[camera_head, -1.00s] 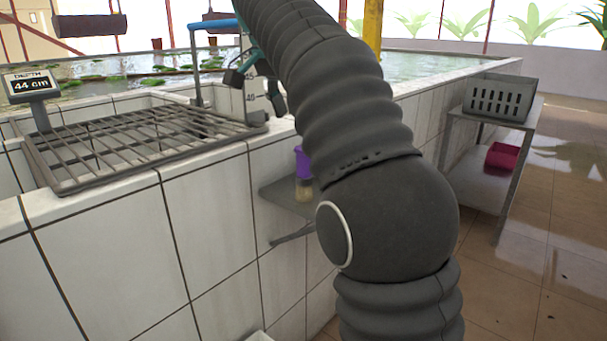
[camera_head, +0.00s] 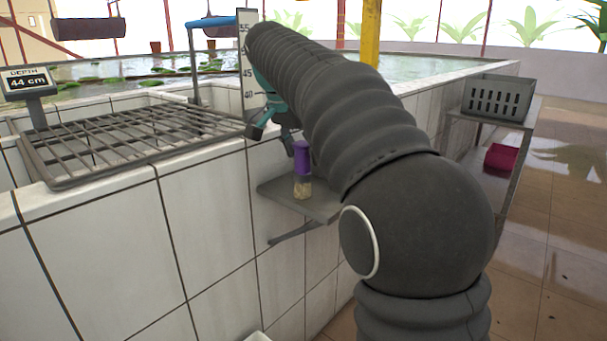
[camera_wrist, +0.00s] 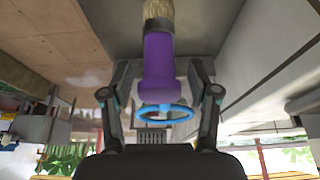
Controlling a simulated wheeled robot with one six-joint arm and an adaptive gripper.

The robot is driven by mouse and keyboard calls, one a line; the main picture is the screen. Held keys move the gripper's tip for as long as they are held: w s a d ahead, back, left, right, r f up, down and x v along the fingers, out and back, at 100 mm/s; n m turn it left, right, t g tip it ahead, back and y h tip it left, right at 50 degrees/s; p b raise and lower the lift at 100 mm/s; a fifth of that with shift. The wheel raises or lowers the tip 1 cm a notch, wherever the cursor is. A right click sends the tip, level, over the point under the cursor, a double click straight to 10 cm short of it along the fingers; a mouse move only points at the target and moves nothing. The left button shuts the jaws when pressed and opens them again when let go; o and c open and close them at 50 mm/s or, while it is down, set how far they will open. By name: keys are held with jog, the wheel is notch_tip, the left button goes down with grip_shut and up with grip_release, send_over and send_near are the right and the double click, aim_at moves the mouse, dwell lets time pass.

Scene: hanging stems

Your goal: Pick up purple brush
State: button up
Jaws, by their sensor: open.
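The purple brush (camera_head: 302,160) stands upright on a small grey shelf (camera_head: 324,206) on the tiled wall, its pale bristles down. My gripper (camera_head: 272,132) is open and empty, just above and left of the brush handle in the head view. In the wrist view, which appears upside down, the purple handle (camera_wrist: 158,58) lies ahead between the two spread fingers of my gripper (camera_wrist: 160,95), with a gap on both sides. A blue ring (camera_wrist: 164,120) shows at the handle's end; I cannot tell whether it belongs to the brush.
A metal grate (camera_head: 130,145) lies on the tiled ledge at left, by a depth display (camera_head: 28,84). A depth ruler (camera_head: 246,60) stands behind my gripper. A grey crate (camera_head: 497,97) sits on a table at right, with a magenta bin (camera_head: 501,158) below. The floor at right is open.

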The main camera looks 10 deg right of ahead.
jog(key=shift+x, duration=1.25)
grip_shut()
jog(key=shift+r, duration=0.1)
